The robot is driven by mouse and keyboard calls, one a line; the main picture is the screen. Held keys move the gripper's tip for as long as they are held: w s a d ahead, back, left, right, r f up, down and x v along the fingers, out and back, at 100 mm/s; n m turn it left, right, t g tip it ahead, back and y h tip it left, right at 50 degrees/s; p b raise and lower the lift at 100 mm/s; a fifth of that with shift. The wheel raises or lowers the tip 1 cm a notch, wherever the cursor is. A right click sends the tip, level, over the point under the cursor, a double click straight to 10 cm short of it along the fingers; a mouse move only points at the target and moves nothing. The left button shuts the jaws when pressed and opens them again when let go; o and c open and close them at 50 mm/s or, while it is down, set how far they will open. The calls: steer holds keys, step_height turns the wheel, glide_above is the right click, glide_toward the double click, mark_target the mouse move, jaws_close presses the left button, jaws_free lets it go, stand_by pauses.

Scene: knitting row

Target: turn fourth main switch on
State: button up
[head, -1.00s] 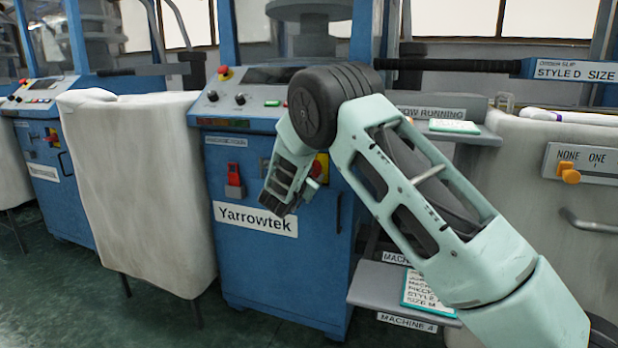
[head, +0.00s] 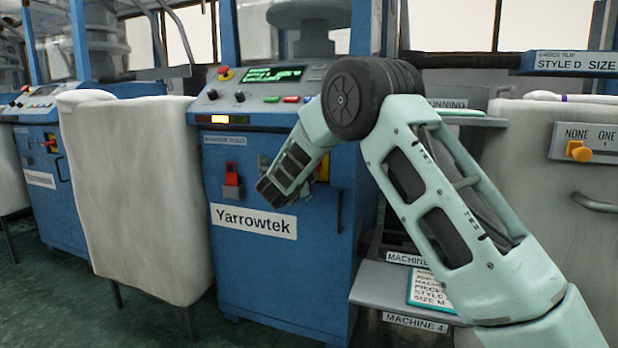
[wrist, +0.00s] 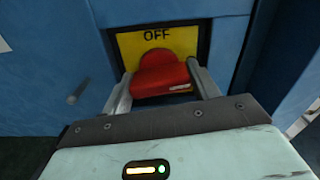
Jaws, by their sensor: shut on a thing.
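The main switch is a red handle (wrist: 162,76) on a yellow plate (wrist: 129,44) marked OFF, set in a blue cabinet front. In the wrist view my gripper (wrist: 160,80) has one finger on each side of the red handle and is shut on it. In the head view my arm hides the switch, with only a bit of yellow showing by my forearm. The blue machine (head: 270,270) there carries a Yarrowtek label (head: 254,220). Its screen (head: 272,74) is lit green and an amber lamp (head: 219,119) glows.
A red device (head: 231,180) sits on the cabinet front to the left. A pale covered bin (head: 140,190) stands at left. A shelf labelled MACHINE 4 (head: 414,322) holds a card at right.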

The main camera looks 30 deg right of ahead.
steer(key=shift+f+m+b, duration=0.1)
steer(key=shift+m+b, duration=0.4)
steer(key=shift+m, duration=0.2)
steer(key=o, duration=0.7)
steer(key=p+v, duration=0.4)
steer(key=v, duration=1.3)
steer(key=shift+s+a, duration=0.2)
